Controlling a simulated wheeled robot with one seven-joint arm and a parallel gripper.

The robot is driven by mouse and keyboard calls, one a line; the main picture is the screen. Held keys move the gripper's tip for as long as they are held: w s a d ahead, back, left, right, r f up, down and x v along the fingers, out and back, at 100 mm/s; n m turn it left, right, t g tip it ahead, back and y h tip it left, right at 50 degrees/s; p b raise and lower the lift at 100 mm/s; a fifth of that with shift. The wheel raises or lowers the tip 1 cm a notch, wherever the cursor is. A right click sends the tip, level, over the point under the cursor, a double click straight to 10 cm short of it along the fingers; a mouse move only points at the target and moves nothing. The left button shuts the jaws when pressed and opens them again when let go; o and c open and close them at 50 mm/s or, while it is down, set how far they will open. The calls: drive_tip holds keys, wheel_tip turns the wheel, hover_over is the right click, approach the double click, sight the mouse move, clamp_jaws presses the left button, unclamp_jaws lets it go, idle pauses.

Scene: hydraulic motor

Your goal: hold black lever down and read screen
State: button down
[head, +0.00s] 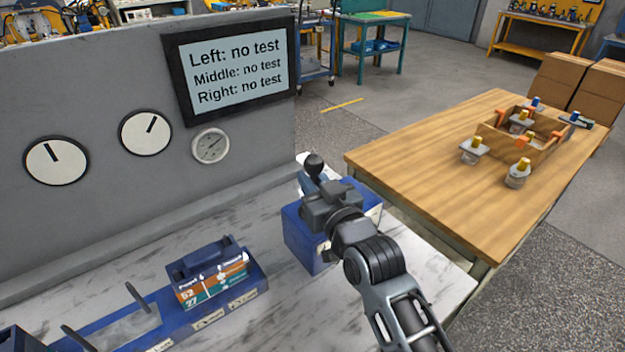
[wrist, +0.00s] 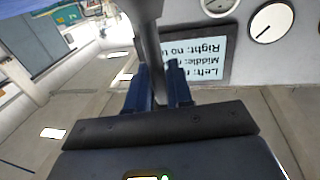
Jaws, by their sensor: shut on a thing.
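The screen (head: 232,68) on the grey wall panel reads "Left: no test", "Middle: no test", "Right: no test". It also shows upside down in the wrist view (wrist: 207,62), partly hidden by my gripper. The black lever (head: 314,163) shows its round knob just above my gripper (head: 313,184) in the head view; my gripper hides most of its lower part. In the wrist view, the lever's dark shaft (wrist: 147,35) runs between the two blue fingers of my gripper (wrist: 160,85), which are shut on it. My gripper is over a blue box (head: 300,238).
Several round dials are on the panel, including a white-faced one (head: 56,161) and a smaller gauge (head: 210,146). A blue holder with a labelled block (head: 212,278) lies on the marble bench. A wooden table (head: 430,160) at right bears a box with several fittings.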

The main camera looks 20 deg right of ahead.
drive_tip(key=shift+f, duration=0.15)
drive_tip(key=shift+s+f+b, duration=0.1)
drive_tip(key=shift+f+b, duration=0.05)
drive_tip(key=shift+b, duration=0.65)
drive_tip(key=shift+s+d+f+t+b, duration=0.2)
drive_tip(key=shift+t+b, duration=0.3)
drive_tip(key=shift+b, duration=0.65)
drive_tip(key=t+b, duration=0.1)
drive_tip(key=b, duration=0.3)
drive_tip(key=s+t+b, duration=0.1)
drive_tip(key=b, duration=0.3)
drive_tip(key=s+m+t+b, duration=0.1)
drive_tip(key=b, duration=0.4)
drive_tip(key=shift+s+d+f+t, duration=0.15)
drive_tip(key=shift+d+f+t, duration=0.1)
drive_tip(key=shift+d+t, duration=0.05)
drive_tip(key=shift+s+r+b, duration=0.1)
drive_tip(key=shift+r+b, duration=0.1)
drive_tip(key=shift+b, duration=0.25)
drive_tip(key=c, duration=1.1)
unclamp_jaws()
drive_tip(key=shift+c, duration=0.2)
drive_tip(key=shift+s, duration=0.1)
drive_tip(key=v, duration=0.7)
drive_tip(key=shift+s+f, duration=0.3)
